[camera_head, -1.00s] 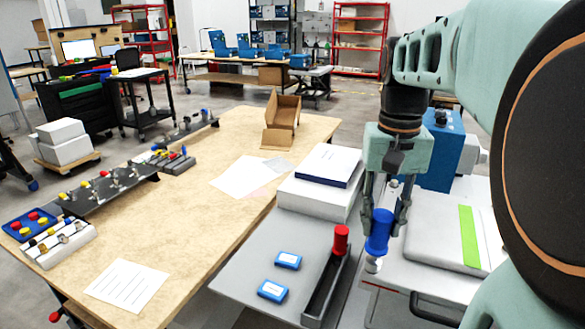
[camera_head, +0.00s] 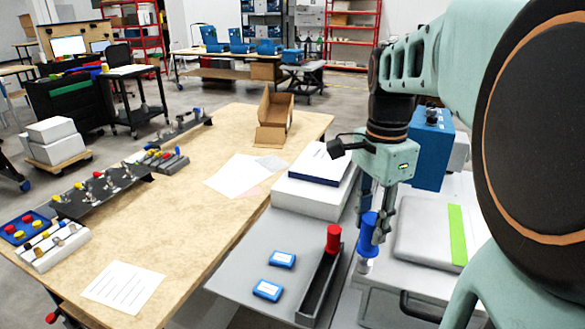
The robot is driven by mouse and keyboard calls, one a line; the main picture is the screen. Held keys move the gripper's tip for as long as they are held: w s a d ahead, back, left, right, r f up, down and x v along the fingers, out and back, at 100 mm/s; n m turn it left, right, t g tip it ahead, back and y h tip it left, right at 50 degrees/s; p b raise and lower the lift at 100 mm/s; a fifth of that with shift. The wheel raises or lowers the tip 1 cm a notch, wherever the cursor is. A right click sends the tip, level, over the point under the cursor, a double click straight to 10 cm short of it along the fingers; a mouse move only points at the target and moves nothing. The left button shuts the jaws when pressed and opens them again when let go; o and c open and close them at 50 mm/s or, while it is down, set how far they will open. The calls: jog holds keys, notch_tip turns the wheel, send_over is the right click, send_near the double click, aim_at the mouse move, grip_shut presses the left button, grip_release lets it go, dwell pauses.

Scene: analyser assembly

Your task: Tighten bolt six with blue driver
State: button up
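The blue driver (camera_head: 368,235) is upright, tip down, held between the fingers of my gripper (camera_head: 376,214) in the head view. It is over the gap between the grey tray table and the grey case with the green stripe. A red driver (camera_head: 333,239) stands in the dark narrow holder (camera_head: 322,285) just left of it. Several bolts or fittings with yellow and silver parts stand on the dark rack (camera_head: 103,190) on the wooden table. They are small, and I cannot tell which is bolt six.
The wooden table (camera_head: 222,215) carries papers, a cardboard box (camera_head: 273,118) and a blue tray (camera_head: 26,227). Two small blue boxes (camera_head: 268,290) lie on the grey surface. White boxes (camera_head: 310,190) stand behind the driver. The grey case (camera_head: 428,238) is at right. The wooden table's middle is mostly clear.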

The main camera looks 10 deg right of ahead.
jog(key=shift+o, duration=1.3)
jog(key=shift+d, duration=0.1)
grip_shut()
jog(key=shift+r, duration=0.1)
jog(key=shift+r+p, duration=2.85)
jog(key=shift+r, duration=0.1)
jog(key=shift+s, duration=0.1)
